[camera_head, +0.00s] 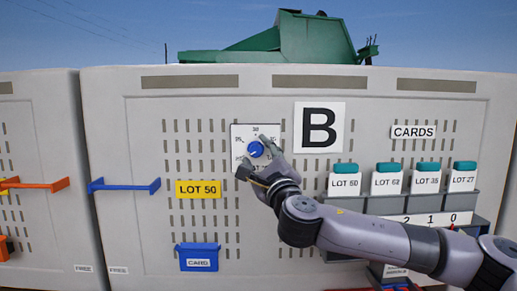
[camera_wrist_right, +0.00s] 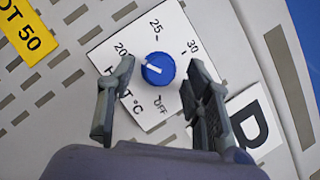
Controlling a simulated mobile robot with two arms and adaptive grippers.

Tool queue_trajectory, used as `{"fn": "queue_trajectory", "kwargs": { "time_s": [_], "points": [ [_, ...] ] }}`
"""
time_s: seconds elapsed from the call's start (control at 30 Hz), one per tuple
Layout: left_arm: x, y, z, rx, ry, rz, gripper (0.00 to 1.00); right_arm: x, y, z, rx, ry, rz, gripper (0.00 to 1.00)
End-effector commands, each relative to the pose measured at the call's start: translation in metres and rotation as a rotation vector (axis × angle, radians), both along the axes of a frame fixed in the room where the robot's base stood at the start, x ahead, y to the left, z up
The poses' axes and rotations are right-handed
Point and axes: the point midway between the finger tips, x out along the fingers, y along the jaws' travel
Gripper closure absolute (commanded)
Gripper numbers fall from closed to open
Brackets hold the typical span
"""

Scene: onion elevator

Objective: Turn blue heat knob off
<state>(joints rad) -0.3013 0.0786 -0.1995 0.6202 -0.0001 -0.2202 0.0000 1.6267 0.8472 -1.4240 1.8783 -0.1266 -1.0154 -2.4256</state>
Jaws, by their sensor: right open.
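The blue heat knob (camera_head: 256,149) sits on a white dial plate (camera_head: 241,133) on the grey panel. In the right wrist view the knob (camera_wrist_right: 157,69) has a short white mark, and the plate (camera_wrist_right: 142,113) reads 20, 25, 30, OFF and HEAT °C. The mark lies toward the 20 side, away from OFF; its exact setting is hard to tell. My right gripper (camera_head: 252,153) is open in front of the plate. Its fingers (camera_wrist_right: 160,75) stand on either side of the knob, with visible gaps. My left gripper is not in view.
A yellow LOT 50 label (camera_head: 198,189), a blue bar handle (camera_head: 125,185) and a blue card holder (camera_head: 198,257) are left of my arm. A B sign (camera_head: 319,127) is upper right. Several lot cards (camera_head: 344,184) stand in a grey rack at right.

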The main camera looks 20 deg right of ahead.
Motion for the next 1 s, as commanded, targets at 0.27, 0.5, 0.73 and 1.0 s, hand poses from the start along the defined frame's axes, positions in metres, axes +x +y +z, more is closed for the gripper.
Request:
{"fn": "queue_trajectory", "kwargs": {
  "time_s": [0.27,0.5,0.73,1.0],
  "points": [
    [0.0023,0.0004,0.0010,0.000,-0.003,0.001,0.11,0.0028,0.0004,-0.0001,0.000,0.001,0.001,0.54],
    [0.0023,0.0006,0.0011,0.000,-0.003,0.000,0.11,0.0025,0.0003,0.0002,0.001,0.001,0.001,0.68],
    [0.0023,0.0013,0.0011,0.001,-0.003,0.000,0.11,0.0025,0.0003,0.0004,0.001,0.001,0.001,0.83],
    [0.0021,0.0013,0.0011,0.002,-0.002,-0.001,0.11,0.0024,0.0003,0.0004,0.001,0.001,0.001,1.00]
  ]
}}
